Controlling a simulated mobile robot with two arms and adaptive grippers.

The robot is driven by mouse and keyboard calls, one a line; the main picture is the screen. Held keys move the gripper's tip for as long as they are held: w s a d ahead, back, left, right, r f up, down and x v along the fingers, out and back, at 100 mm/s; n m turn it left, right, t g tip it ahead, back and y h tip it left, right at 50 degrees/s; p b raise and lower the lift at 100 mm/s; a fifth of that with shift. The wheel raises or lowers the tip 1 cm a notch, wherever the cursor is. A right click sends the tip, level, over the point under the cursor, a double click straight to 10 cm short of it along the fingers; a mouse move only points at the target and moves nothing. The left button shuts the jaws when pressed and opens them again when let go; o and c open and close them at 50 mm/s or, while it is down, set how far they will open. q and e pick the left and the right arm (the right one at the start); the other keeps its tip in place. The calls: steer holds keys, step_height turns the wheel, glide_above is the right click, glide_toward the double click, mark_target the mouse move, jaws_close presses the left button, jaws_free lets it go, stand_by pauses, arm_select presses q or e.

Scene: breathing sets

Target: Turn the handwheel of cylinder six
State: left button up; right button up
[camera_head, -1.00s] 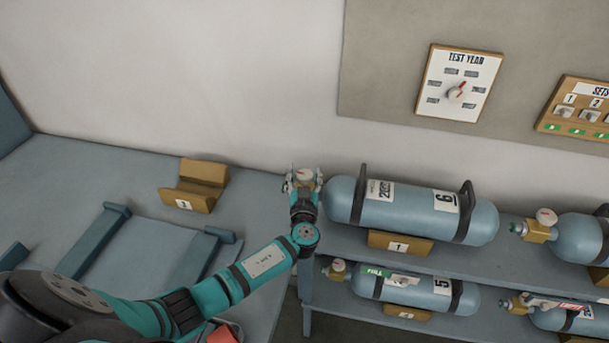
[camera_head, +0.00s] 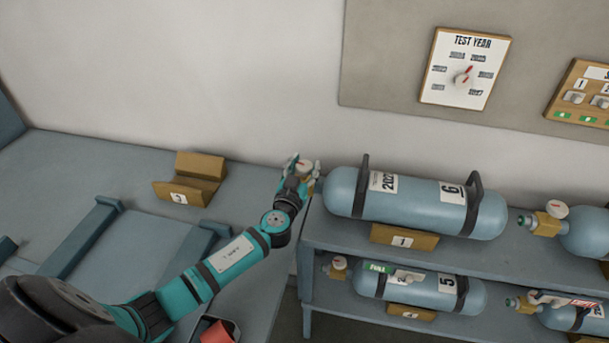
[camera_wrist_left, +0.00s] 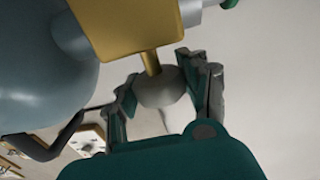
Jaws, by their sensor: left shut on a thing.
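Cylinder six (camera_head: 415,205) is a blue-grey bottle with two black handles, lying on the upper shelf with a "6" label and a year label. Its pale handwheel (camera_head: 305,166) is at the left end, partly covered by my left gripper (camera_head: 301,176). In the left wrist view the handwheel (camera_wrist_left: 157,88) sits between the two fingers of the left gripper (camera_wrist_left: 165,82), below a brass valve block (camera_wrist_left: 120,28). The left gripper is shut on the handwheel. My right gripper is not in view.
Cylinder five (camera_head: 425,290) lies on the lower shelf below. More cylinders (camera_head: 585,235) are at the right. A blue bench (camera_head: 150,240) with a wooden cradle (camera_head: 190,180) is at the left. A test year dial (camera_head: 465,72) hangs on the wall.

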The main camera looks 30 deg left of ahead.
arm_select(q)
steer(key=m+h, duration=0.1)
steer(key=m+h+b, duration=0.1)
steer(key=h, duration=0.1)
steer(key=h+b, duration=0.1)
steer(key=shift+f+m, duration=0.25)
steer(key=shift+m, duration=0.15)
steer(key=m+h, duration=0.2)
steer(key=h, duration=0.1)
steer(key=m+g+h+b, duration=0.1)
steer(key=m+h, duration=0.1)
steer(key=h, duration=0.2)
steer(key=shift+r+m, duration=0.15)
steer(key=shift+m, duration=0.15)
steer(key=m+g+h+b, duration=0.1)
steer(key=h, duration=0.1)
steer(key=shift+m+g+h+b, duration=0.3)
steer(key=shift+m+g+h, duration=0.1)
steer(key=m+g+h+b, duration=0.2)
steer(key=b, duration=0.1)
steer(key=m+g+h+b, duration=0.3)
steer(key=g+b, duration=0.2)
steer(key=shift+d+f+m+h+b, duration=0.1)
steer(key=shift+f+m+h+b, duration=0.15)
steer(key=shift+m+h+b, duration=0.15)
steer(key=shift+s+r+m+g+b, duration=0.15)
steer(key=shift+m+g+b, duration=0.25)
steer(key=shift+g+b, duration=0.15)
steer(key=o, duration=1.2)
steer(key=shift+r, duration=0.15)
